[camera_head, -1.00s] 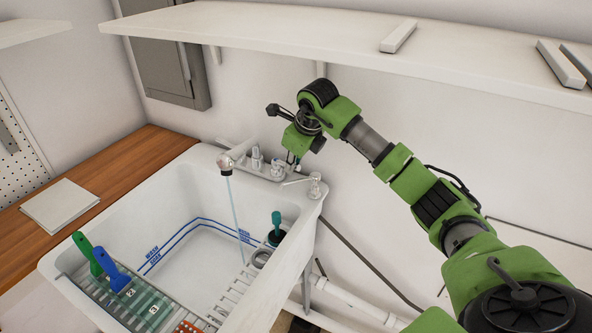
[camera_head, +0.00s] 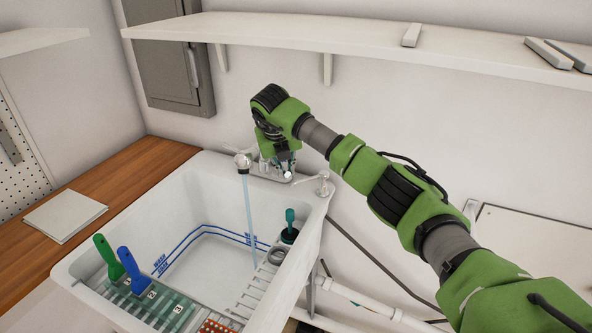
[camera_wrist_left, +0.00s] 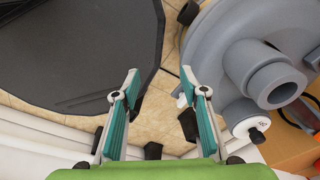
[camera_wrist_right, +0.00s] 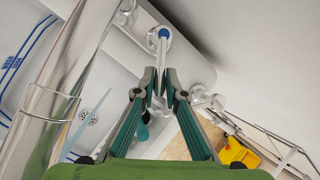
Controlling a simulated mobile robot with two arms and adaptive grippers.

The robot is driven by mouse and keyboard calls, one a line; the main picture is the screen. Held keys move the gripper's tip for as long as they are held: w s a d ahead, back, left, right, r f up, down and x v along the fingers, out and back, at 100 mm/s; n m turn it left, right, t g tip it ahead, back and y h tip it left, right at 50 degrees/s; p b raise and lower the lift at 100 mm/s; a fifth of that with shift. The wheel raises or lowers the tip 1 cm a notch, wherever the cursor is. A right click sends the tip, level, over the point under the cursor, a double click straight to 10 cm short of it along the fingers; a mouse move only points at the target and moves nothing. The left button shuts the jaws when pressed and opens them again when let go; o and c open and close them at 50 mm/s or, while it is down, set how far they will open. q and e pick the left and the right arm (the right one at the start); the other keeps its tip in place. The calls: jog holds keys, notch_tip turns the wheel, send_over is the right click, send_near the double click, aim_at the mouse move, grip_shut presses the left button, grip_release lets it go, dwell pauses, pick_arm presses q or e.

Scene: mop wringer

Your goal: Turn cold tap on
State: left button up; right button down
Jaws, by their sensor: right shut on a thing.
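The cold tap (camera_wrist_right: 163,34), chrome with a blue dot on its hub, is at the top of the right wrist view. Its thin lever runs down between the fingertips of my right gripper (camera_wrist_right: 158,78), which is shut on it. In the head view my right gripper (camera_head: 281,163) is at the back rim of the white sink (camera_head: 204,165), partly hiding the taps. A pale blue stream of water (camera_head: 249,207) falls from the spout (camera_head: 243,162) into the sink. My left gripper (camera_wrist_left: 160,88) is open and empty above a tiled floor, away from the sink.
A shelf (camera_head: 330,42) runs above the sink. A chrome lever fitting (camera_head: 322,184) stands at the sink's right back corner. A wooden counter (camera_head: 130,174) is at left. A grey machine (camera_wrist_left: 258,70) is beside my left gripper.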

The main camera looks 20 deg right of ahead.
pick_arm(q)
jog(key=shift+s+a+f, duration=0.15)
jog(key=shift+s+a, duration=0.05)
jog(key=shift+a, duration=0.15)
pick_arm(e)
jog(key=shift+w+a+r+m, duration=0.15)
jog(key=shift+m, duration=0.15)
pick_arm(q)
jog(key=shift+d, duration=0.1)
pick_arm(e)
jog(key=c, duration=2.1)
grip_release()
pick_arm(q)
jog(key=shift+d, duration=0.15)
pick_arm(e)
jog(key=v, duration=0.7)
jog(key=shift+a+r, duration=0.15)
